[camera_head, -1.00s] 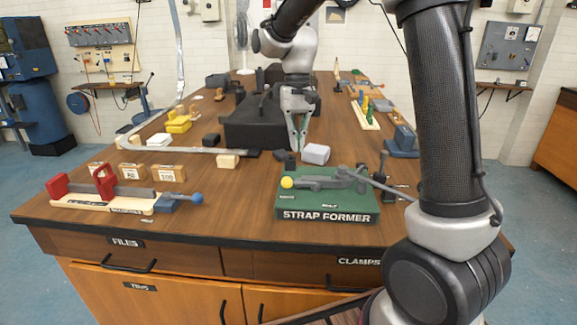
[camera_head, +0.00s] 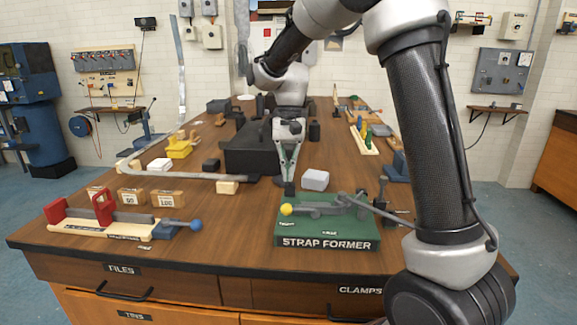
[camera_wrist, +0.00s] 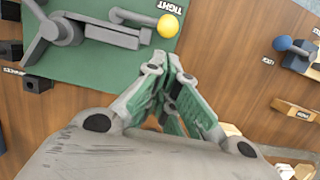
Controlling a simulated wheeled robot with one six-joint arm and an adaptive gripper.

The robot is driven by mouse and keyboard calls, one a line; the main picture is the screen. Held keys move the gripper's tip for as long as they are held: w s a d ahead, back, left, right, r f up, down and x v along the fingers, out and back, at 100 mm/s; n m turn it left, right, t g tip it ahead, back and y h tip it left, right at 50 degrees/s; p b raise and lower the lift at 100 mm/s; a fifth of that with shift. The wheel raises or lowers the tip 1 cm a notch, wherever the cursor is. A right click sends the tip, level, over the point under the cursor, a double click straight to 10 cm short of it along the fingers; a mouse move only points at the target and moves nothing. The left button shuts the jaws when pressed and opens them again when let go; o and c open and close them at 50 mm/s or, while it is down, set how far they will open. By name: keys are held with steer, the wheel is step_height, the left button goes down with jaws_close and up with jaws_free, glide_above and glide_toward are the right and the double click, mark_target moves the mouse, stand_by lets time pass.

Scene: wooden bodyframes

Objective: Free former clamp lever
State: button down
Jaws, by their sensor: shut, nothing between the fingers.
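The strap former (camera_head: 327,234) is a green block with a grey clamp lever (camera_head: 318,208) on top, near the table's front edge. A yellow ball knob (camera_head: 286,209) sits at the lever's left end. In the wrist view the yellow knob (camera_wrist: 168,26) is at the top, beside the word TIGHT, with the grey lever (camera_wrist: 100,34) running left from it. My gripper (camera_head: 289,190) is shut and empty, pointing down just behind the knob. In the wrist view my gripper's fingertips (camera_wrist: 168,58) are close to the knob, apparently apart from it.
A red-and-wood fixture with a blue ball (camera_head: 197,224) lies to the left. A pale block (camera_head: 315,180) stands behind the former, a small wooden block (camera_head: 227,187) left of my gripper, and a large black block (camera_head: 245,150) behind it. Open tabletop lies left of the former.

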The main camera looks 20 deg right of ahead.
mark_target(282, 210)
steer(key=x, duration=0.6)
steer(key=shift+s+a+n, duration=0.3)
steer(key=shift+a+n, duration=0.05)
steer(key=shift+n, duration=0.25)
steer(key=shift+s+a+n+h, duration=0.4)
steer(key=shift+s+a+n, duration=0.35)
steer(key=shift+n, duration=0.55)
steer(key=s+n, duration=0.1)
steer(key=s+a+n, duration=0.1)
steer(key=n, duration=0.1)
steer(key=shift+s+a+n+h, duration=0.1)
steer(key=shift+s+n+h, duration=0.2)
steer(key=shift+h, duration=0.1)
steer(key=s+n, duration=0.2)
steer(key=shift+a+n+h, duration=0.15)
steer(key=shift+n+h, duration=0.15)
steer(key=s+n, duration=0.2)
steer(key=shift+n, duration=0.3)
steer(key=shift+s+d+n+t+h, duration=0.25)
steer(key=shift+s+n, duration=0.4)
steer(key=shift+n, duration=0.3)
steer(key=shift+s+d+n+t+h, duration=0.25)
steer(key=shift+s+n, duration=0.45)
steer(key=shift+n, duration=0.25)
steer(key=shift+r, duration=0.1)
